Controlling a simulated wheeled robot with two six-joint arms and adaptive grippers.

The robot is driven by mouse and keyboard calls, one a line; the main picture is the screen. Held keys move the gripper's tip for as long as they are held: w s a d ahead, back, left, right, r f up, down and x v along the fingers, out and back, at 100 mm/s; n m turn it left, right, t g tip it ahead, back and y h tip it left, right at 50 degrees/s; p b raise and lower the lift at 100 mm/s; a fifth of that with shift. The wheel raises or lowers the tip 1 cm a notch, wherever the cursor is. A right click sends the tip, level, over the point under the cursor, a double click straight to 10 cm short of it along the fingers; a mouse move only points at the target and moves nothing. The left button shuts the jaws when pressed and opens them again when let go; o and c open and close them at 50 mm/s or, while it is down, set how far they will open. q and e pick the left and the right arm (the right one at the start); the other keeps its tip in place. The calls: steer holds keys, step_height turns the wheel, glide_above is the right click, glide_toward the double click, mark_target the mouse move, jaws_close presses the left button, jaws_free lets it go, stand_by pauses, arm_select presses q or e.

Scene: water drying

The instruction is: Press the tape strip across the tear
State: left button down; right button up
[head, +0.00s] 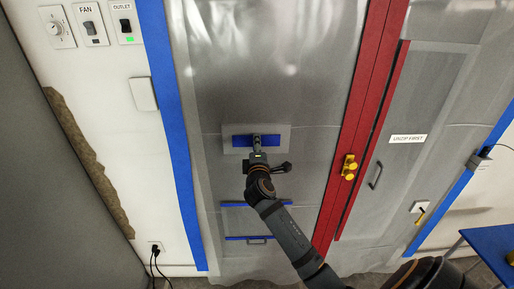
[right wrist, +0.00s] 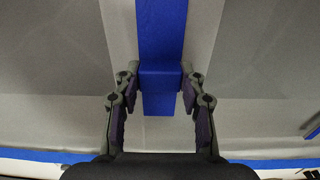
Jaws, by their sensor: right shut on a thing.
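The blue tape strip (head: 240,141) lies level across a paler rectangular patch (head: 284,131) on the grey plastic sheet. My right gripper (head: 257,142) is at the middle of the strip and covers part of it. In the right wrist view the strip (right wrist: 161,25) runs from the top edge down between the fingers of the right gripper (right wrist: 160,78). The fingers are closed on a raised blue block at the strip's middle. I cannot tell whether the strip is pressed flat. No tear shows clearly; it may be behind the strip. My left gripper is out of view.
A red zipper band (head: 354,120) with a yellow pull (head: 349,167) runs down right of the strip. Blue tape (head: 171,130) edges the sheet at left. Two more blue strips, one above the other (head: 232,204), lie below. A blue table (head: 492,245) stands at lower right.

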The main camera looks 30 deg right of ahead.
steer(key=shift+w, duration=0.1)
steer(key=o, duration=0.9)
steer(key=v, duration=1.2)
steer(key=shift+d, duration=0.1)
